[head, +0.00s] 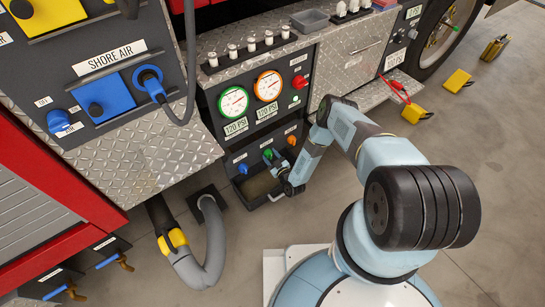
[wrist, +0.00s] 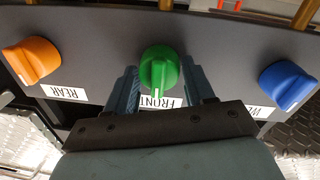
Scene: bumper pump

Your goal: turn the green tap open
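The green tap (wrist: 159,70) is in the middle of the wrist view, on a dark panel above a label reading FRONT. Its raised grip ridge points down the picture, toward my gripper's body. My gripper (wrist: 160,82) is open, with one blue-grey finger on each side of the green tap. Whether either finger touches the tap is hard to tell. In the head view the green tap (head: 267,154) shows small beside my gripper (head: 276,166), low on the truck's panel.
An orange tap (wrist: 31,60) labelled REAR is to the left and a blue tap (wrist: 287,86) to the right. An open tray (head: 262,186) is below the taps, and two gauges (head: 234,102) are above. A grey hose (head: 214,245) lies to the left.

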